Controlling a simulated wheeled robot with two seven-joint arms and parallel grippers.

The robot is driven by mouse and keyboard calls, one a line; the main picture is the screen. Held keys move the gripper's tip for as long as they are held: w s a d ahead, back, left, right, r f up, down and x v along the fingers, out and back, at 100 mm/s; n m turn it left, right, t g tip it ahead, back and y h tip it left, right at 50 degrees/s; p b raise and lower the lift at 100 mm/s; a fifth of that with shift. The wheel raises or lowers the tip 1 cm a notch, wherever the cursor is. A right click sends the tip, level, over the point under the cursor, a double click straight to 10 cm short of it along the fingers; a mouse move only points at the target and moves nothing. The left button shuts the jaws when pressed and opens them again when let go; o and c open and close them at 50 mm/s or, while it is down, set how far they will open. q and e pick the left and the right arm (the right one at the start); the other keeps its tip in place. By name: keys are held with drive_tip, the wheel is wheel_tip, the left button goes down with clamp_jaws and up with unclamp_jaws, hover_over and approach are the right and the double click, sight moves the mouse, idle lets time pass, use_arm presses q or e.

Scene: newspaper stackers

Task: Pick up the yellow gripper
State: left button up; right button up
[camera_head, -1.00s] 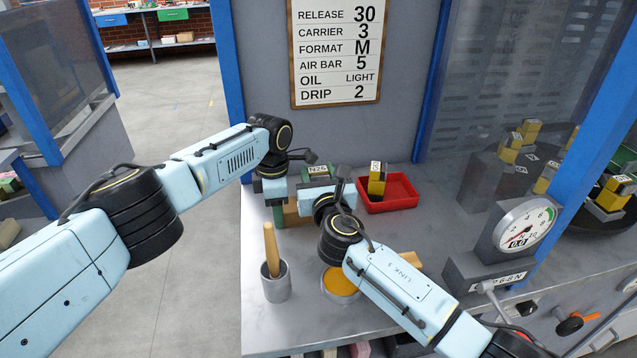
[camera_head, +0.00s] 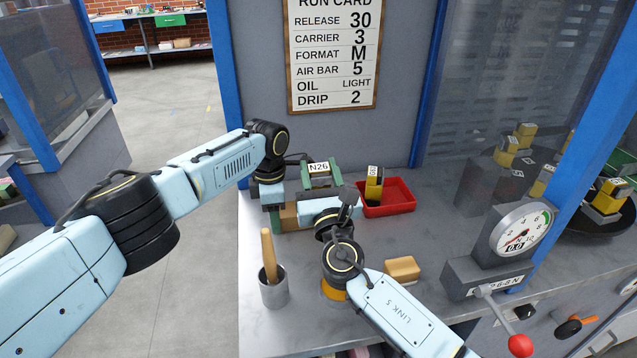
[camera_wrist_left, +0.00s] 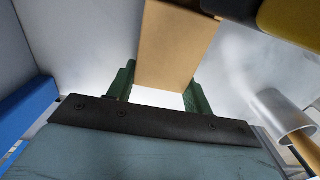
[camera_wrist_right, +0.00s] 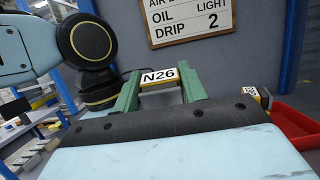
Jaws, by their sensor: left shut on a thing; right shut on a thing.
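A black-and-yellow block (camera_head: 374,184) with a label on its end stands upright in the red tray (camera_head: 401,203); its edge shows in the right wrist view (camera_wrist_right: 262,95). My right gripper (camera_head: 321,179) is shut on a block labelled N26 (camera_head: 319,168), left of the tray; the label lies between its green fingers in the right wrist view (camera_wrist_right: 158,76). My left gripper (camera_wrist_left: 160,92) is shut on a tan block (camera_wrist_left: 172,45), partly hidden behind my arms in the head view (camera_head: 290,217). A black-and-yellow thing (camera_wrist_left: 290,22) cuts the left wrist view's corner; I cannot tell which.
A grey cup (camera_head: 274,290) with a wooden handle stands at the bench's front left. An amber dish (camera_head: 333,290) is mostly hidden by my right arm. A tan block (camera_head: 402,268) and a dial gauge (camera_head: 520,232) are to the right. Yellow-and-black blocks (camera_head: 607,197) stand further right.

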use_arm(q)
drive_tip(key=shift+d, duration=0.1)
use_arm(e)
drive_tip(key=s+d+r+g, duration=0.1)
drive_tip(key=s+d, duration=0.1)
drive_tip(key=s, duration=0.8)
drive_tip(key=s+d+r+g+h, duration=0.1)
drive_tip(key=s+d+g, duration=0.1)
drive_tip(key=s, duration=0.8)
drive_tip(key=shift+s+d+r, duration=0.25)
drive_tip(key=shift+d+r, duration=0.1)
drive_tip(key=shift+d, duration=0.3)
use_arm(q)
drive_tip(key=o, duration=1)
drive_tip(key=shift+o, duration=0.2)
